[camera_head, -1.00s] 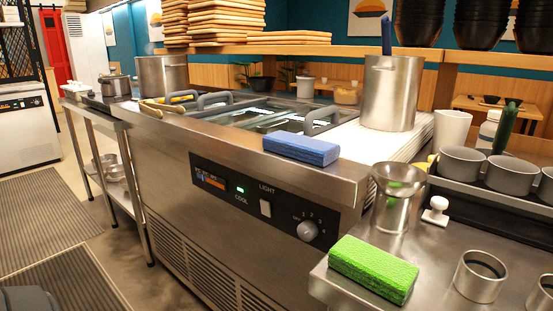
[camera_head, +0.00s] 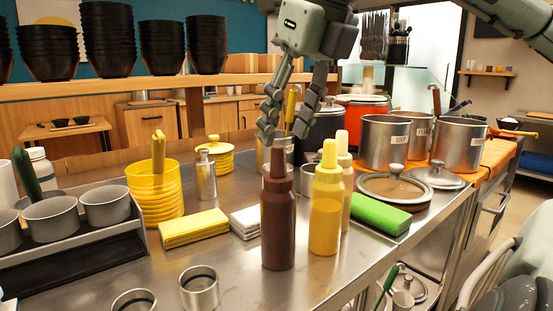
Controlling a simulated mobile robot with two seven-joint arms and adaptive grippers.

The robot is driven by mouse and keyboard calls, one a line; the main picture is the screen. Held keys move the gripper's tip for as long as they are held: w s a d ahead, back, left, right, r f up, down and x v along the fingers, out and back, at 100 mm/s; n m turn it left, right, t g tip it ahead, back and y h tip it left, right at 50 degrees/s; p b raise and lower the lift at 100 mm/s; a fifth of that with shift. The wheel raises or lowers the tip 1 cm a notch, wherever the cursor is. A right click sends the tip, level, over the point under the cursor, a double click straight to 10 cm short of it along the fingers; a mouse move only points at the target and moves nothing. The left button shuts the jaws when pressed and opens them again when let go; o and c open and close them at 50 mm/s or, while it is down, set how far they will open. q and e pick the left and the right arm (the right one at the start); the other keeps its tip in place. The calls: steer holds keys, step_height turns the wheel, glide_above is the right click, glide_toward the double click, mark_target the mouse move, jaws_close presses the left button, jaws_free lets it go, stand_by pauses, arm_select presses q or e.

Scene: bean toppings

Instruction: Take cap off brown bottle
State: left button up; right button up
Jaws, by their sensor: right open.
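The brown bottle (camera_head: 278,228) stands upright on the steel counter at the middle of the head view. Its narrow brown cap (camera_head: 278,162) is on top. My right gripper (camera_head: 287,132) comes down from the top with its two fingers apart. In the picture its fingertips show just above and around the height of the cap's tip. I cannot tell whether they are straight over the bottle or behind it, and no contact shows. My left gripper is not in view.
A yellow bottle (camera_head: 326,210) and a cream-topped bottle stand close at the right of the brown one. Steel pots (camera_head: 384,143) stand behind. The counter's front is fairly clear.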

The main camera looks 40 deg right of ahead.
mark_target(279, 147)
steer(key=x, duration=0.4)
steer(key=shift+w+d+f, duration=0.1)
steer(key=shift+w+f, duration=0.1)
steer(key=shift+f, duration=0.1)
steer(key=shift+c, duration=0.2)
steer(key=c, duration=0.7)
